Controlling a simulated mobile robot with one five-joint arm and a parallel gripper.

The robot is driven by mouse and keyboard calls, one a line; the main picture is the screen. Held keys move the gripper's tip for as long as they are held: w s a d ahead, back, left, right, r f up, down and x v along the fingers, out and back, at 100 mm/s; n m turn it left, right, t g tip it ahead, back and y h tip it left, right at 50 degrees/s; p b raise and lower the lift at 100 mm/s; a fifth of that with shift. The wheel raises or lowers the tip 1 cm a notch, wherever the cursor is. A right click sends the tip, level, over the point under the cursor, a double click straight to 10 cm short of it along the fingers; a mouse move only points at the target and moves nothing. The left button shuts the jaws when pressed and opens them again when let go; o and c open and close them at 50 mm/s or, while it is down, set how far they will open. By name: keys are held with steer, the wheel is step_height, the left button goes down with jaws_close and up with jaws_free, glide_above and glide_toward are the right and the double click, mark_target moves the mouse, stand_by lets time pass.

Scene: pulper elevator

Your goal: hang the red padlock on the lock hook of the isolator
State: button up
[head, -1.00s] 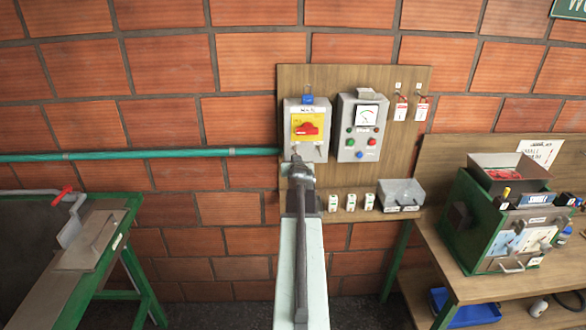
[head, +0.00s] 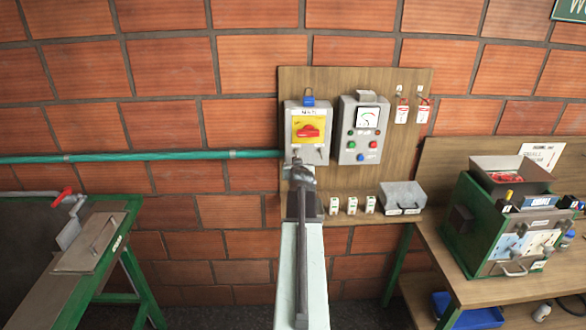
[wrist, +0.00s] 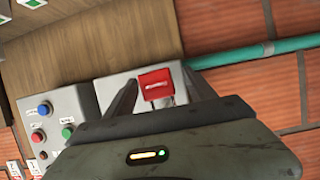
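The isolator (head: 324,113) is a grey wall box with a yellow plate and a red rotary handle. My gripper (head: 301,166) is just below its lower left edge in the head view and hides what lies behind it. In the wrist view, which is turned over, the red padlock (wrist: 155,84) with a white label lies between the two fingertips of my gripper (wrist: 160,76). Its thin metal shackle points down in that picture. A narrow gap seems to show beside the right finger, so I cannot tell whether the fingers grip it. I cannot make out the lock hook clearly.
A grey control box (head: 348,151) with a dial and buttons is close on the right. Red-and-white tags (head: 402,112) hang further right. Small white blocks and a grey box (head: 402,196) sit on the ledge below. A green pipe (head: 140,155) runs left.

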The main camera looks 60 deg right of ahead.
steer(key=p+v, duration=0.2)
steer(key=v, duration=0.6)
steer(key=shift+p, duration=0.35)
steer(key=shift+f, duration=0.15)
